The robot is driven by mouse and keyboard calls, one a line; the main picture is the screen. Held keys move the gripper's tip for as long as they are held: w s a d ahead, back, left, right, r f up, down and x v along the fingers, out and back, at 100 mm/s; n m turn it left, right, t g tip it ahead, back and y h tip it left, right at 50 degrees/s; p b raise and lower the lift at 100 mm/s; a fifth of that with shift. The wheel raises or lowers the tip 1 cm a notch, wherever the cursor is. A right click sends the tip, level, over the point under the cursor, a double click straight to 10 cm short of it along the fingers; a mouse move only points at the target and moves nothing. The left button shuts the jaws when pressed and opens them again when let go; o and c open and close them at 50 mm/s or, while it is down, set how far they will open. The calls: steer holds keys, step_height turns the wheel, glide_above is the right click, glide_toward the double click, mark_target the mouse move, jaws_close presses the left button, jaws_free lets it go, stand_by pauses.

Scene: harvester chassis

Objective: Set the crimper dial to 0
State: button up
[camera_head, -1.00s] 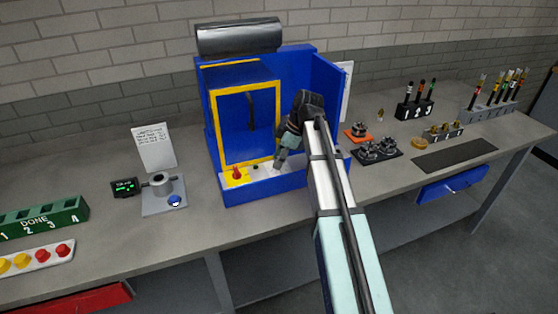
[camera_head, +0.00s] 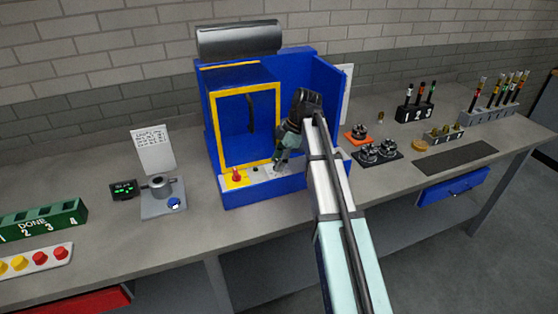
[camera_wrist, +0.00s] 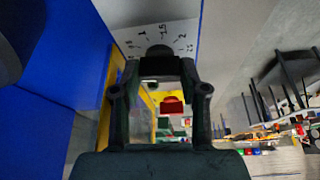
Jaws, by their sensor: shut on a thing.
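The crimper (camera_head: 262,190) is a blue machine with a yellow-framed window, standing on the bench. Its dial is a dark knob (camera_wrist: 158,52) on a white scale plate (camera_wrist: 185,28) with printed marks; some, such as 1.5 and 2, are partly readable in the wrist view. My gripper (camera_head: 279,167) is at the crimper's front panel, right of the red button. In the wrist view its fingertips (camera_wrist: 160,68) are closed around the dial knob. The fingers hide the knob's lower part, and I cannot tell which mark it points to.
The red button (camera_head: 236,174) sits on a yellow plate left of my gripper. The crimper's blue side wall (camera_head: 328,88) rises to the right. A gauge stand (camera_head: 163,190) is to the left. Black holders with dark parts (camera_head: 378,154) lie to the right.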

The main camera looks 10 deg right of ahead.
steer(key=o, duration=1.1)
steer(key=shift+o, duration=0.2)
steer(key=shift+r, duration=0.1)
